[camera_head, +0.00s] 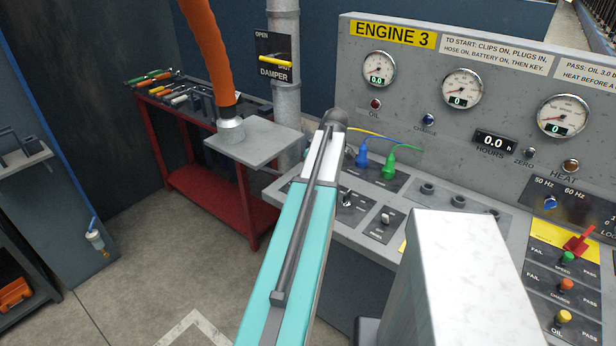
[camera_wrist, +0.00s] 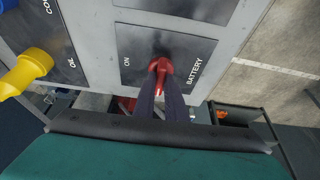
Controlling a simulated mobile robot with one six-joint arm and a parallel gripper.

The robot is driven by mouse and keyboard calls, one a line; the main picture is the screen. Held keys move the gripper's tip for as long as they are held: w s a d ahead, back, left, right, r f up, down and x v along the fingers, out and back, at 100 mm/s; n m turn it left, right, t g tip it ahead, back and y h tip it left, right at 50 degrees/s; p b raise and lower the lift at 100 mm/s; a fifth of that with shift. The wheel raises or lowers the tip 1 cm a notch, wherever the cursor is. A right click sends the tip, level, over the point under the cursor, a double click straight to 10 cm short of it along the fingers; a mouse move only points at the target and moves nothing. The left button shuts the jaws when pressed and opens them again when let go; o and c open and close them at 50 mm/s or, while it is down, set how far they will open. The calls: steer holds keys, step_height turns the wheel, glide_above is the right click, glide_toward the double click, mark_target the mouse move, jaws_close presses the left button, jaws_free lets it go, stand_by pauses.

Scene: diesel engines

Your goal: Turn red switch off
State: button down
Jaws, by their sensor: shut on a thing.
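In the wrist view the red switch (camera_wrist: 162,68) is a small red lever on a dark plate (camera_wrist: 130,45) marked BATTERY, with ON lettered at its left. The two dark fingers of my gripper (camera_wrist: 161,88) reach up to the lever and are shut on it. The fingers hide part of the lever's lower end. In the head view my arm stands in front of the console, and I cannot make out the battery plate, the red switch or my fingers there.
The grey Engine 3 console (camera_head: 407,85) carries gauges, blue and green plugs (camera_head: 389,165) and other toggles. Another red lever (camera_head: 578,241) sits on a yellow plate at right. A red tool cart (camera_head: 215,195) stands behind left. A yellow plug (camera_wrist: 25,72) is left in the wrist view.

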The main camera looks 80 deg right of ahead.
steer(key=shift+w+d, duration=0.1)
steer(key=shift+w, duration=0.2)
steer(key=c, duration=1.8)
jaws_free()
steer(key=shift+s, duration=0.1)
steer(key=shift+v, duration=0.85)
steer(key=b+v, duration=0.3)
steer(key=v, duration=0.9)
steer(key=shift+s, duration=0.15)
